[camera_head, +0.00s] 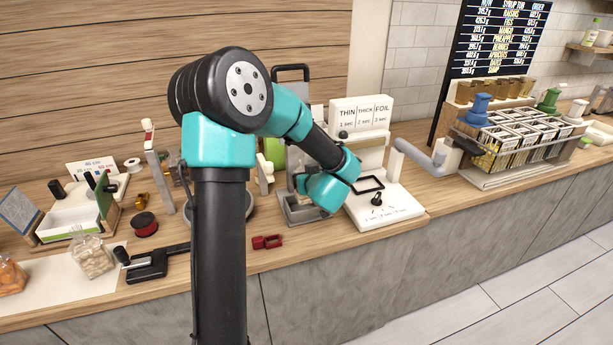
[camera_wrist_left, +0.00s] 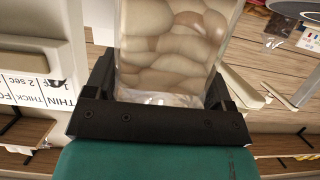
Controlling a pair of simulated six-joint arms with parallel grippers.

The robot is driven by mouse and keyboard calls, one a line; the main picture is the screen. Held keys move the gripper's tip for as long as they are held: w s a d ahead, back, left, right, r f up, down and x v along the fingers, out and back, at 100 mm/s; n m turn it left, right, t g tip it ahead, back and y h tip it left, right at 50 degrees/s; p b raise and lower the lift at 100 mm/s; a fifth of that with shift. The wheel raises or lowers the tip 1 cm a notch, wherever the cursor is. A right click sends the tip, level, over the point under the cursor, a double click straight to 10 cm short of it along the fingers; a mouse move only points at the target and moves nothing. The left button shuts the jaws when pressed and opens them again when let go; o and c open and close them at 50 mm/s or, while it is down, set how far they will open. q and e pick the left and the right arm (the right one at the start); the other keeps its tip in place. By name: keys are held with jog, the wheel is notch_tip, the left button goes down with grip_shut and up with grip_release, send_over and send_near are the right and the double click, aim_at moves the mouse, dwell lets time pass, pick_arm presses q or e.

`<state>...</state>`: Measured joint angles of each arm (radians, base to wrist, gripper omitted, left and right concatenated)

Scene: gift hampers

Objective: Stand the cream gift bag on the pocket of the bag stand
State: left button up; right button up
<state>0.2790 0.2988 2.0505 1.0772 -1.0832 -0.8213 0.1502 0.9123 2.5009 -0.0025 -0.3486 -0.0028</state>
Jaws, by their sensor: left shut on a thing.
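My left gripper (camera_head: 324,192) is over the counter, just left of the white sealer, with its fingertips hidden in the head view. In the left wrist view its jaws are shut on a clear bag of cream and tan pieces (camera_wrist_left: 168,50), which I take to be the cream gift bag. The bag's top is cut off by the frame edge. A grey open metal holder (camera_head: 300,212), possibly the bag stand, sits below and left of the gripper; its pocket is partly hidden. I cannot tell whether the bag touches it. My right gripper is not in view.
The white sealer (camera_head: 392,208) stands close right of the gripper. A small red part (camera_head: 267,242) lies near the front edge. Another clear bag of cream pieces (camera_head: 93,257) and a black clamp-like tool (camera_head: 150,265) are at left.

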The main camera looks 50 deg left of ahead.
pick_arm(q)
jog(key=shift+f, duration=2.3)
dwell(3.9)
jog(key=o, duration=1)
jog(key=shift+c, duration=0.2)
jog(key=v, duration=1.7)
jog(key=shift+s, duration=0.2)
